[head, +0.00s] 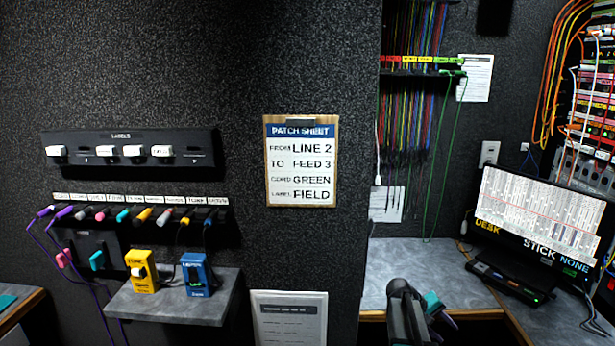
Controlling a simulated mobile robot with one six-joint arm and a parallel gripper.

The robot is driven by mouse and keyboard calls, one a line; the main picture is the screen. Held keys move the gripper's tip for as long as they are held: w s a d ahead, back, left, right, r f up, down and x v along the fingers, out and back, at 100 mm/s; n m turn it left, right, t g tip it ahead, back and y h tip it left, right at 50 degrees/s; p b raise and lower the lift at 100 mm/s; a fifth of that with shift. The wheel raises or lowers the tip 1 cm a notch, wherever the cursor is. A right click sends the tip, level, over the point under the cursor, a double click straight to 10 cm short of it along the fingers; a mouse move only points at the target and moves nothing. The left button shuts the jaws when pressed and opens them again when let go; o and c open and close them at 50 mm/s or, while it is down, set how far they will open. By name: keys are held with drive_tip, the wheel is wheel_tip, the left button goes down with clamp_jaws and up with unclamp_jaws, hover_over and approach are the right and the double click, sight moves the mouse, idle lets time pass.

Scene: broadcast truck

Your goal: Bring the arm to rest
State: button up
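My arm (405,308) shows at the bottom, right of the middle, in the head view. It is dark grey and stands in front of the grey desk (388,268). A small teal part and dark pieces show at its right side, probably my gripper (436,308). The fingertips cannot be made out, so I cannot tell whether it is open, shut or holding anything. The lower part of the arm is cut off by the picture's edge.
A patch sheet (300,160) hangs on the dark wall. At left are a label rack (130,142), a row of coloured cord plugs and a shelf (175,304) with yellow and blue boxes. A monitor (540,222) stands at right, and green cords (447,150) hang behind the desk.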

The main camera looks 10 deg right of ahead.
drive_tip(key=s+a+f+t+y, duration=0.1)
drive_tip(key=s+a+f+y, duration=0.2)
drive_tip(key=a, duration=1.1)
drive_tip(key=s+a+f+n+y, duration=0.1)
drive_tip(key=s+a+f+y, duration=0.3)
drive_tip(key=a, duration=1.1)
drive_tip(key=a+f+t+y, duration=0.15)
drive_tip(key=a+f, duration=0.35)
drive_tip(key=a, duration=0.9)
drive_tip(key=s+f+g, duration=0.3)
drive_tip(key=s+f, duration=0.5)
drive_tip(key=s, duration=0.4)
drive_tip(key=s+f+g+p, duration=0.1)
drive_tip(key=s+f+g, duration=0.2)
drive_tip(key=s+f, duration=0.6)
drive_tip(key=s, duration=0.4)
drive_tip(key=shift+d, duration=0.15)
drive_tip(key=shift+c, duration=1.1)
drive_tip(key=shift+d, duration=0.1)
